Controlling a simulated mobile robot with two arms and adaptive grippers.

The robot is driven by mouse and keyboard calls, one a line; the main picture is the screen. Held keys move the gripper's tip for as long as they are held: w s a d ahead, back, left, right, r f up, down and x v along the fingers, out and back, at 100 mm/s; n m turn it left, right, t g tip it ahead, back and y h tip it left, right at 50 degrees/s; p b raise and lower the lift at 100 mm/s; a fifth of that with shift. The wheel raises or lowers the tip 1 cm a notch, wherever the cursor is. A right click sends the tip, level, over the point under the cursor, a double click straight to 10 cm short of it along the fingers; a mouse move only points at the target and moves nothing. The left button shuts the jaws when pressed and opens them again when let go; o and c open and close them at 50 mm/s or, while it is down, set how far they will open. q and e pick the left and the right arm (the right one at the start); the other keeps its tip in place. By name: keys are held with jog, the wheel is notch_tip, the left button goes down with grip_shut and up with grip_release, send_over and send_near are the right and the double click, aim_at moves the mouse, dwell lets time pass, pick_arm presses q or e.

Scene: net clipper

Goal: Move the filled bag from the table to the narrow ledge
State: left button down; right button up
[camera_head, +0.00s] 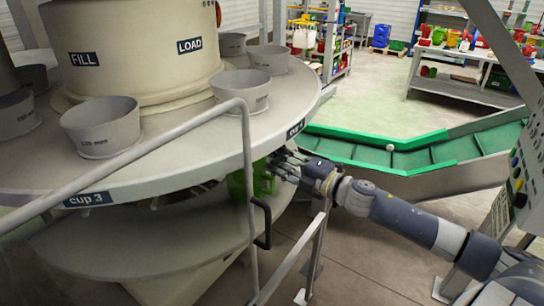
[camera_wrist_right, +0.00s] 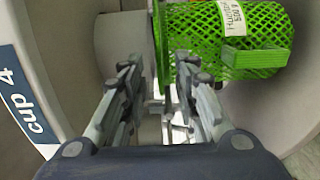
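The bag is a bright green net with a white label. In the head view the green bag (camera_head: 240,184) is under the rim of the round upper table (camera_head: 175,150), above the lower round plate (camera_head: 130,240). In the right wrist view the bag (camera_wrist_right: 255,38) lies sideways at the upper right, partly behind one finger. My right gripper (camera_head: 280,163) reaches in under the rim from the right. I cannot tell which surface is the narrow ledge. My left gripper is not in view.
Grey cups (camera_head: 103,127) stand on the upper table around a beige drum (camera_head: 135,45). A handrail (camera_head: 150,165) crosses in front. A green conveyor (camera_head: 390,150) runs behind my right arm. The "cup 4" label (camera_wrist_right: 22,105) is close to the gripper.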

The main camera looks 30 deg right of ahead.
jog(key=shift+x, duration=0.95)
grip_shut()
